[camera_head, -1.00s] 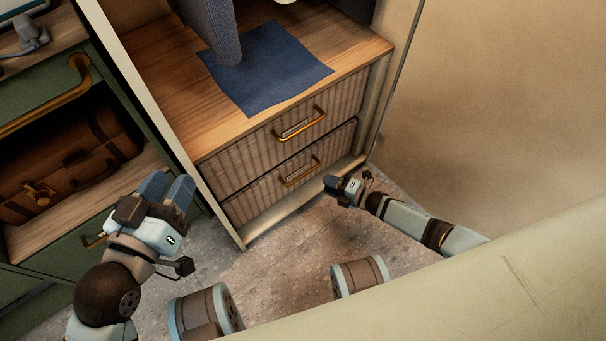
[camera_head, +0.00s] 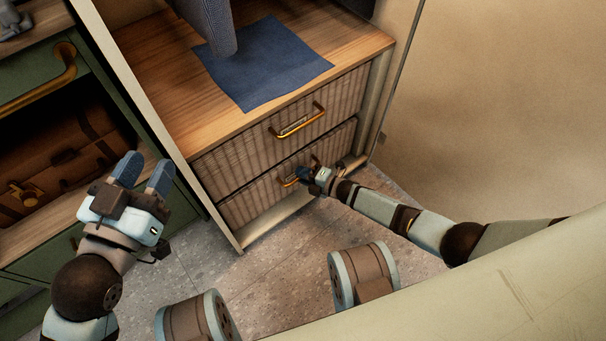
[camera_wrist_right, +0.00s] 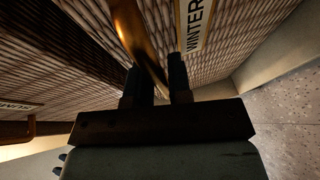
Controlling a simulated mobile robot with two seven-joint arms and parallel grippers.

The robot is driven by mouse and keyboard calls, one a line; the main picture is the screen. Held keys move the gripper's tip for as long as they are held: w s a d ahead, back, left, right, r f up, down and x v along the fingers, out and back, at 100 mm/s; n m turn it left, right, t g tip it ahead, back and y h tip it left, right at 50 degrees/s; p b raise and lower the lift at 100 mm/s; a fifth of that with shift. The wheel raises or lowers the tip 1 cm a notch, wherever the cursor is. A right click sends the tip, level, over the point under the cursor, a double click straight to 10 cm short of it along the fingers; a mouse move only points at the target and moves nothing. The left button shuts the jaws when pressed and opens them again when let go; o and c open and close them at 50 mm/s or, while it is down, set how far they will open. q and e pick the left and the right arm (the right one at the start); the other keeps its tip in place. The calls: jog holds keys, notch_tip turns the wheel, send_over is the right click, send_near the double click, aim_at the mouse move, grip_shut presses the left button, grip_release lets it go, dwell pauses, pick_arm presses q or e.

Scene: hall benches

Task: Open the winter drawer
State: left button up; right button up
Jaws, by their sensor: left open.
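The winter drawer (camera_head: 262,190) is the lower of two ribbed drawers and looks closed. Its label (camera_wrist_right: 194,28) reads WINTER in the right wrist view. Its brass handle (camera_wrist_right: 138,40) runs between the fingers of my right gripper (camera_wrist_right: 160,75). In the head view my right gripper (camera_head: 306,174) is at this handle and covers part of it. The small gap makes it unclear whether the fingers are shut on the handle. My left gripper (camera_head: 144,172) is open and empty, left of the cabinet, with its fingers pointing up.
The upper drawer (camera_head: 315,112) is closed and has its own brass handle (camera_head: 300,124). A blue cloth (camera_head: 265,70) lies on the wooden top. A green cabinet holding a brown suitcase (camera_head: 60,150) stands at left. A bare wall (camera_head: 490,100) stands at right. Floor (camera_head: 270,265) in front is clear.

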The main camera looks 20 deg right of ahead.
grip_shut()
jog(key=shift+s, duration=0.1)
